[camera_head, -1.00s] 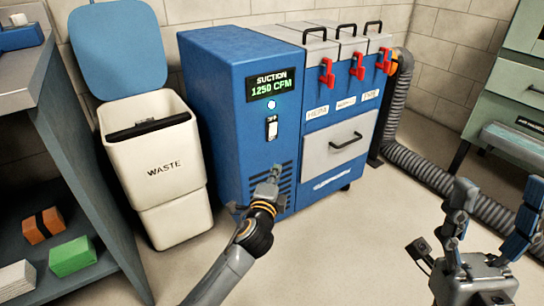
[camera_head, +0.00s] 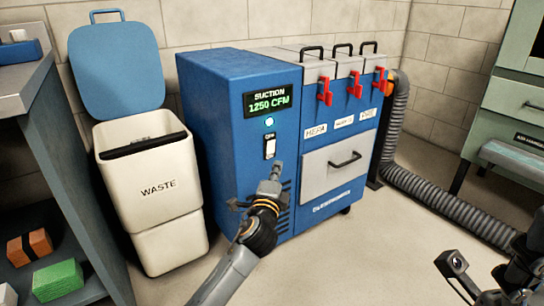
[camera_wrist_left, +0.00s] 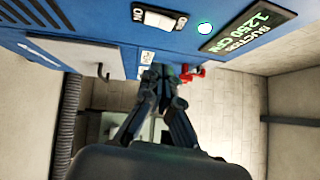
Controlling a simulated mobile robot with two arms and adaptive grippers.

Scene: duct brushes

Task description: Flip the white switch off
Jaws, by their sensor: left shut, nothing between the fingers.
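The white switch (camera_head: 270,148) is a rocker in a dark frame on the blue front of the suction unit (camera_head: 215,130), below a lit green light (camera_head: 269,122) and a display (camera_head: 270,102) reading "SUCTION 1250 CFM". My left gripper (camera_head: 276,172) is shut and empty, its tips just below the switch in the head view. In the left wrist view the shut fingertips (camera_wrist_left: 160,72) show below the switch (camera_wrist_left: 158,18), apart from it in the picture. The exact gap to the panel is unclear. My right gripper (camera_head: 516,270) shows only partly at the lower right edge.
A white waste bin (camera_head: 155,195) with a raised blue lid stands left of the unit. Red latches (camera_head: 325,91) and a drawer handle (camera_head: 345,160) stick out on its right part. A grey hose (camera_head: 440,200) runs along the floor at right. A shelf (camera_head: 75,190) stands far left.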

